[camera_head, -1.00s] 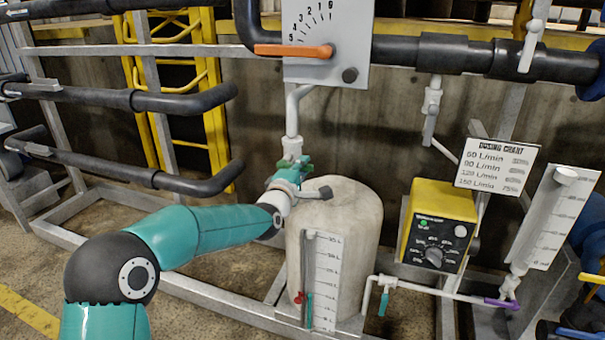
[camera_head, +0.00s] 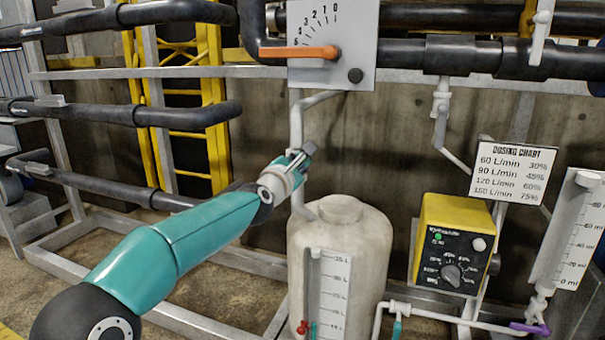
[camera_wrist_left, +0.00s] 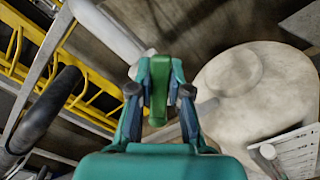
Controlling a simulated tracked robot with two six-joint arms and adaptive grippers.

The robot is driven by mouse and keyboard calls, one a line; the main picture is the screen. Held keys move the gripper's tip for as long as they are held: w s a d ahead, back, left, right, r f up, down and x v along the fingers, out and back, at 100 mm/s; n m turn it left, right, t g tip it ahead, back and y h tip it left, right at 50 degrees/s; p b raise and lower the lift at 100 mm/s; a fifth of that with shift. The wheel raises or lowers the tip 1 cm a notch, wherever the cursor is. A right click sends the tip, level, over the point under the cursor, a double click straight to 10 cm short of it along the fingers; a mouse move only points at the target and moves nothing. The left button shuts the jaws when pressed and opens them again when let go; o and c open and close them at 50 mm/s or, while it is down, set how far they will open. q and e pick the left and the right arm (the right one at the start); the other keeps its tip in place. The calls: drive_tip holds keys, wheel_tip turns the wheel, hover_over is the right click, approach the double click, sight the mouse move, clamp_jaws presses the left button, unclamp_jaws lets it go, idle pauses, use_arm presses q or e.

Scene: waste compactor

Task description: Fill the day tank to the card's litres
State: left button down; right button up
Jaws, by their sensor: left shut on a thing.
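The pale day tank (camera_head: 352,245) stands in the middle of the head view, with a litre scale (camera_head: 330,290) on its front. Its liquid level is not readable. A light pipe (camera_head: 297,125) comes down to it from above. My left gripper (camera_head: 303,155) is at this pipe, above the tank's top. In the left wrist view, my left gripper (camera_wrist_left: 160,92) is shut on a green valve handle (camera_wrist_left: 161,75), with a finger on either side. The tank (camera_wrist_left: 265,95) lies to the right there. My right gripper is not in view.
A panel (camera_head: 352,30) with an orange lever (camera_head: 300,53) hangs above. A dosing chart (camera_head: 511,172), yellow pump box (camera_head: 455,225), graduated gauge (camera_head: 578,235) and purple valve handle (camera_head: 530,328) are right. Dark pipes (camera_head: 130,110) and a yellow ladder (camera_head: 215,110) are left.

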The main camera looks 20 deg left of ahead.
use_arm(q)
drive_tip(key=shift+f+n, duration=0.3)
drive_tip(key=c, duration=1.1)
unclamp_jaws()
drive_tip(key=shift+a, duration=0.1)
drive_tip(key=shift+r, duration=0.15)
drive_tip(key=shift+s+r, duration=0.1)
drive_tip(key=s, duration=1.1)
drive_tip(key=shift+s+a, duration=0.2)
drive_tip(key=shift+s, duration=0.2)
